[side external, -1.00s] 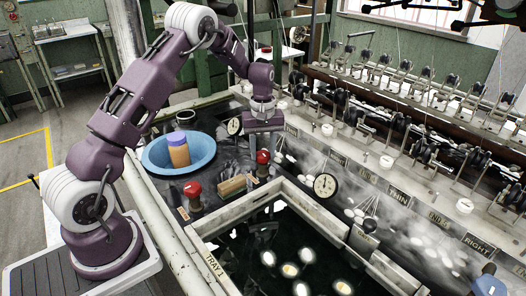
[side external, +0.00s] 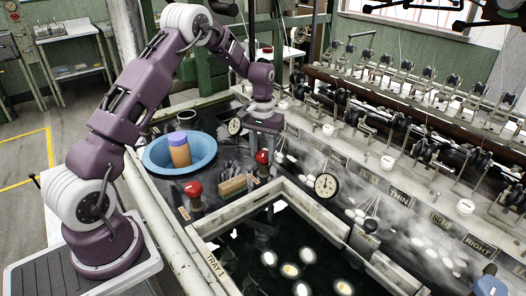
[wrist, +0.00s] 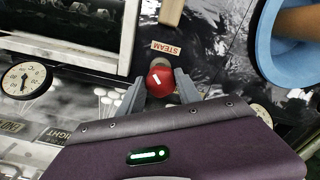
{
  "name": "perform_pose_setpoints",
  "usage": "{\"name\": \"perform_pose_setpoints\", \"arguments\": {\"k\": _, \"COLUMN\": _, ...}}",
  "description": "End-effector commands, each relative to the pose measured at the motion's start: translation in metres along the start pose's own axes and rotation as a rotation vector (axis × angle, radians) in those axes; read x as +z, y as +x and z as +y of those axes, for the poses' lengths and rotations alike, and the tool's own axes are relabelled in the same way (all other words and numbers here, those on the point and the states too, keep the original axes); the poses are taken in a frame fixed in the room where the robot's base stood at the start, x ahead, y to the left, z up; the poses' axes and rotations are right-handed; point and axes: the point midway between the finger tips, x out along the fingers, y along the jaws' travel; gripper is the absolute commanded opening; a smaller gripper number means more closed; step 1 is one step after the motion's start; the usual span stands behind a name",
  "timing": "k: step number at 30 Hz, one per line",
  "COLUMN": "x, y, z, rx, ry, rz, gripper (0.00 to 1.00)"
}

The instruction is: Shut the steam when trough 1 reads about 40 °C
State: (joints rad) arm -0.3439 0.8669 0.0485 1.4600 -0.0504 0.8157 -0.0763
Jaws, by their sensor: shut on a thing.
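The steam valve's red knob (wrist: 160,81) sits beside the STEAM label (wrist: 165,48) in the wrist view. My gripper (wrist: 159,86) is shut on this knob, with one grey finger on each side. In the side view my gripper (side external: 264,145) reaches down over the red knob (side external: 262,158). A round dial (side external: 326,186) stands at the far edge of tray 1 (side external: 212,262); it also shows at the left of the wrist view (wrist: 23,79). Its exact reading is too small to tell. Another dial (side external: 235,126) stands behind, left of my gripper.
A second red knob (side external: 193,188) stands left of the tray. A wooden block (side external: 233,185) lies between the two knobs. Steam hangs over the basin with pale cocoons, and reeling machinery lines the back.

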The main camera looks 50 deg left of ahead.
Motion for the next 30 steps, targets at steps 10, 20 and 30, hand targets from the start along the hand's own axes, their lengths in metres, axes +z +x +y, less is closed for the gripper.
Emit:
{"name": "perform_pose_setpoints", "arguments": {"k": 10, "x": 0.000, "y": -0.001, "z": 0.000, "rx": 0.001, "ry": 0.017, "rz": -0.001, "gripper": 0.00}}
{"name": "perform_pose_setpoints", "arguments": {"k": 20, "x": 0.000, "y": -0.001, "z": 0.000, "rx": 0.001, "ry": 0.015, "rz": -0.001, "gripper": 0.62}}
{"name": "perform_pose_setpoints", "arguments": {"k": 30, "x": -0.001, "y": -0.014, "z": 0.000, "rx": 0.001, "ry": 0.015, "rz": 0.003, "gripper": 0.62}}
